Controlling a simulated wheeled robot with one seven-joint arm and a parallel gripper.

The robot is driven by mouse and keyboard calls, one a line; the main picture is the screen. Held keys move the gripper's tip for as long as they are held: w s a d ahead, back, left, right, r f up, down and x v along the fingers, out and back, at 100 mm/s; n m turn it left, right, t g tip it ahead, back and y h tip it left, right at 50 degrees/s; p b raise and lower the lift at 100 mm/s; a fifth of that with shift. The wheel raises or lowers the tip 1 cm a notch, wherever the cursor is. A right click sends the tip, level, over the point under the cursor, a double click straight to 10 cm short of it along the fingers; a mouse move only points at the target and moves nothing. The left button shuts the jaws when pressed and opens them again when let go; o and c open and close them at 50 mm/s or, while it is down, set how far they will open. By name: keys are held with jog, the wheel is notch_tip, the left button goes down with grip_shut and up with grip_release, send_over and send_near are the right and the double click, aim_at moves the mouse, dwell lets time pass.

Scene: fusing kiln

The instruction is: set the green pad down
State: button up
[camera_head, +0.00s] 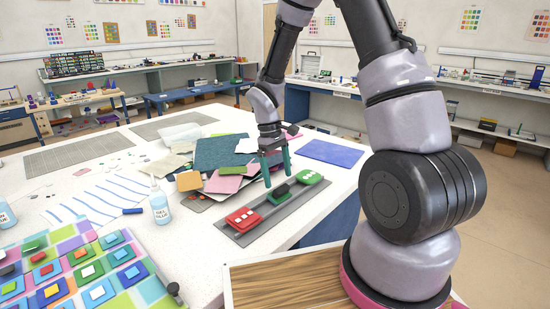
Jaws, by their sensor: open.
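A bright green pad (312,177) with pale spots lies at the far right end of a long grey tray (262,228). A red pad (243,219) with white spots lies at the near left end of the tray. A small dark green block (280,191) sits on the tray between the two pads. My gripper (277,181) points down with its teal fingers apart, just above and behind the dark block. It looks empty. The bright green pad is to its right, clear of the fingers. Whether the fingertips touch anything is too small to tell.
Coloured sheets (228,152) lie behind the tray, with a blue mat (332,153) at the right. A glue bottle (159,205) stands left of the tray. A patchwork of coloured tiles (75,268) fills the near left. A wooden board (290,284) is in front.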

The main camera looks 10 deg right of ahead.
jog(key=s+d+r+m+t+y, duration=0.1)
jog(key=s+d+r+m+t, duration=0.15)
jog(key=r, duration=0.85)
jog(key=s+d+r+m+t+y, duration=0.1)
jog(key=s+r+m, duration=0.15)
jog(key=r, duration=0.95)
jog(key=s+d+r+m+t+y, duration=0.1)
jog(key=s+d+r+m+t, duration=0.2)
jog(key=s+r, duration=0.6)
jog(key=s+m+t, duration=0.2)
jog(key=m, duration=0.1)
jog(key=shift+r+t, duration=0.3)
jog(key=shift+t, duration=0.05)
jog(key=shift+a+y, duration=0.1)
jog(key=shift+y, duration=0.2)
